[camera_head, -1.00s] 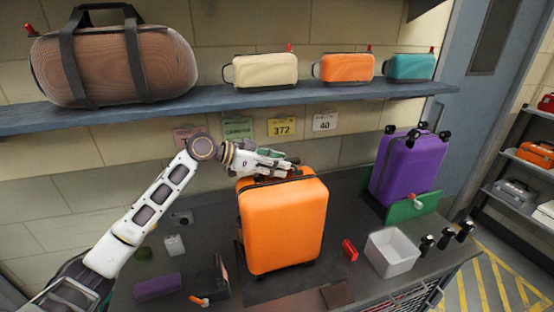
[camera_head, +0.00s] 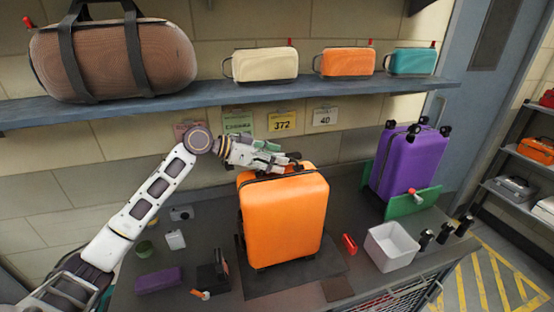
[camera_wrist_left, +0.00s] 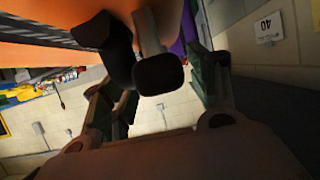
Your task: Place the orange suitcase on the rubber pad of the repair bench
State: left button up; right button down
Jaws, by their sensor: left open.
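The orange suitcase (camera_head: 284,220) stands upright on the dark rubber pad (camera_head: 290,278) of the grey repair bench (camera_head: 128,272). My left gripper (camera_head: 290,162) is at the suitcase's top, just behind and beside its dark top handle. It is open, and the left wrist view (camera_wrist_left: 155,100) shows its fingers spread apart with the dark handle (camera_wrist_left: 120,55) and orange shell (camera_wrist_left: 50,20) ahead of them. Whether a finger touches the handle I cannot tell. The suitcase's underside is hidden. My right gripper is not in view.
A white bin (camera_head: 392,247), red item (camera_head: 349,244), purple box (camera_head: 158,280) and small tools lie around the pad. A shelf (camera_head: 215,94) with bags hangs above my arm.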

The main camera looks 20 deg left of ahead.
pick_arm(q)
jog(key=b+v, duration=0.2)
jog(key=v, duration=0.7)
jog(key=shift+s+a, duration=0.2)
jog(key=shift+a, duration=0.05)
jog(key=shift+s+a+r, duration=0.3)
jog(key=shift+a, duration=0.1)
jog(key=shift+a+r, duration=0.1)
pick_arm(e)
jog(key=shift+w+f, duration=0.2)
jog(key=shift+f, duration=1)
pick_arm(q)
jog(key=shift+a, duration=0.1)
